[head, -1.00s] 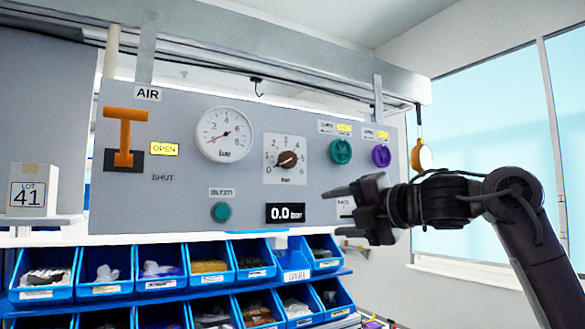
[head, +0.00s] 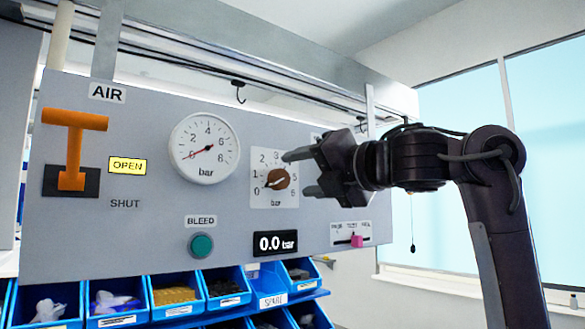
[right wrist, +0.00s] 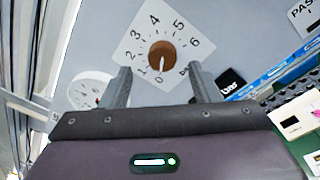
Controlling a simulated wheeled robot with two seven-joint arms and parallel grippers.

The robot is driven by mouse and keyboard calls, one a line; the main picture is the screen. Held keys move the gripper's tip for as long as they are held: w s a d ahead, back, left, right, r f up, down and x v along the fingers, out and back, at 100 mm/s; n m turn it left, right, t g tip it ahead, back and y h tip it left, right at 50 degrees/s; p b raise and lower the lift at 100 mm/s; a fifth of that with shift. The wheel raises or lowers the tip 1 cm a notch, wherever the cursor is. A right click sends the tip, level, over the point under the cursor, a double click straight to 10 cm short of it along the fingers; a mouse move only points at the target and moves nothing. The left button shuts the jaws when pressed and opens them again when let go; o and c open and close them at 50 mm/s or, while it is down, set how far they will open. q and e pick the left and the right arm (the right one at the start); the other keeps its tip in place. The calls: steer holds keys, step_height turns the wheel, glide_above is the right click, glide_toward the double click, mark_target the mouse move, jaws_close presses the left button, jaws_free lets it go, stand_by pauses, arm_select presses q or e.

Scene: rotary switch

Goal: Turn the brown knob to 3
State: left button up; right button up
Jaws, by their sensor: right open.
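The brown knob (head: 278,179) sits on a white square dial plate (head: 259,197) numbered up to 6 on the grey panel. In the right wrist view the knob (right wrist: 162,55) shows a white pointer line toward 0. My right gripper (head: 297,173) is open, just right of the knob in the head view. In the right wrist view its two fingers (right wrist: 158,70) point at the dial, one to each side of the knob's lower part, with nothing between them. I see no contact with the knob. My left gripper is not in view.
On the panel (head: 130,240) are an orange lever (head: 72,150) beside the OPEN label, a round gauge (head: 204,148) near 0, a green bleed button (head: 201,245), a display (head: 275,243) reading 0.0 bar and a pink slider (head: 356,240). Blue bins (head: 175,298) stand below.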

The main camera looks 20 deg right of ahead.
mark_target(283, 179)
steer(key=p+x, duration=0.1)
steer(key=x, duration=0.2)
steer(key=shift+w+a+f, duration=0.1)
steer(key=shift+w+a, duration=0.05)
steer(key=shift+w, duration=0.05)
steer(key=shift+w+a, duration=0.1)
steer(key=shift+w, duration=0.3)
steer(key=shift+s, duration=0.25)
steer(key=shift+c, duration=1)
steer(key=shift+f, duration=0.1)
steer(key=shift+c, duration=1.4)
steer(key=c, duration=0.5)
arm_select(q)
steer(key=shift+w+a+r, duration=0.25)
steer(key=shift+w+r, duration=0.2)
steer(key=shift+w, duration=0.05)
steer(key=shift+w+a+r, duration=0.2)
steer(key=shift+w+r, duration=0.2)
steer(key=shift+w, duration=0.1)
arm_select(e)
steer(key=shift+m, duration=0.3)
